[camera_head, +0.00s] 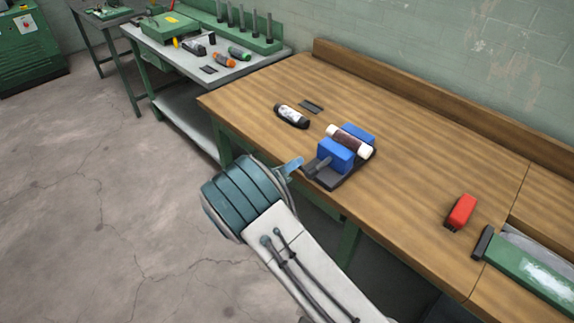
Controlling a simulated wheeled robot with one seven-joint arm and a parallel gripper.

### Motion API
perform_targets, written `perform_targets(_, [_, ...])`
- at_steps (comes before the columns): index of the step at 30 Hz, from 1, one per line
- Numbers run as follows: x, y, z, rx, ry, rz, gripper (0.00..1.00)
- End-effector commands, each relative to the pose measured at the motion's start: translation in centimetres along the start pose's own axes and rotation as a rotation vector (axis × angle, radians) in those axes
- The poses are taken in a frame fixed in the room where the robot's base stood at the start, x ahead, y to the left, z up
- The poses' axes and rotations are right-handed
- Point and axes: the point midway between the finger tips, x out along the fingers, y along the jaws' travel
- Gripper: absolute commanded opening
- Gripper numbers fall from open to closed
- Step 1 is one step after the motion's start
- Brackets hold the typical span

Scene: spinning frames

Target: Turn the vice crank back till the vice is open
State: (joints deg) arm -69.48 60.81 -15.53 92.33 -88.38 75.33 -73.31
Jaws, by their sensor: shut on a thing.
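A blue vice (336,154) on a dark base stands at the front edge of the wooden bench (400,120). A brown and white cylinder (348,142) lies between its two blue jaws. The crank is at the vice's front, where a dark bar (318,166) shows; its handle is mostly hidden by my arm. My gripper (297,165) is at the front left of the vice, shut on the crank. Only a small blue-grey part of it shows past my round teal wrist, and the fingertips are hard to make out.
A black and white bottle-like object (292,116) and a dark flat piece (311,106) lie behind the vice to the left. A red object (461,211) and a green box (530,270) are at the right. A side table (235,72) with tools stands at the left.

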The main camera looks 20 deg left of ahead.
Motion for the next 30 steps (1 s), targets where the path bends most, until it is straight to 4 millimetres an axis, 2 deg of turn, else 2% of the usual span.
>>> perform_targets(1, [0.6,-0.3,-0.5,-0.004,0.009,-0.01,0.01])
perform_targets(2, [0.6,-0.3,-0.5,-0.004,0.009,-0.01,0.32])
perform_targets(3, [0.5,-0.3,-0.5,-0.003,0.008,-0.009,0.43])
perform_targets(11, [-0.6,0.6,0.2,-0.006,-0.006,0.001,0.44])
perform_targets(16, [-2.0,0.9,0.3,-0.006,-0.009,0.005,0.44])
perform_targets(30, [-11.3,0.2,-0.1,-0.002,-0.001,-0.002,0.44])
